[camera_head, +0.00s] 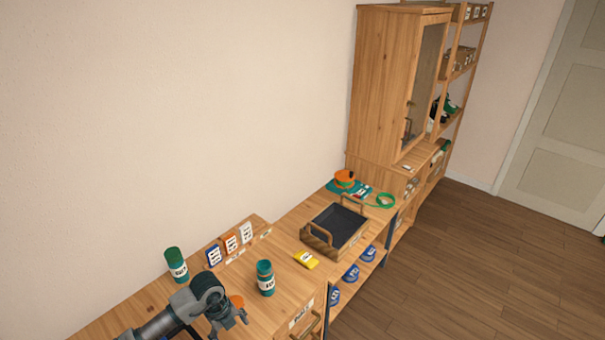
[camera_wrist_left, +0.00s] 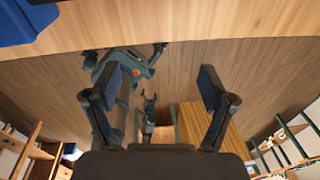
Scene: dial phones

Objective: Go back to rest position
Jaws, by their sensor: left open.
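My left gripper (camera_head: 229,324) is at the bottom of the head view, over the near part of the wooden counter (camera_head: 204,285). In the left wrist view its two fingers (camera_wrist_left: 153,88) are spread wide with nothing held between them. Part of my own body shows beyond the fingers in that view. An orange round thing (camera_head: 237,301) shows just behind the gripper and is partly hidden by it. I cannot make out my right gripper in either view.
A green-capped jar (camera_head: 266,279) stands right of the gripper, another (camera_head: 176,264) behind it. Several cards (camera_head: 231,243) stand near the wall. A yellow card (camera_head: 306,259) and a dark-lined tray (camera_head: 338,226) lie further right. A tall cabinet (camera_head: 388,80) stands at the back. The floor at right is clear.

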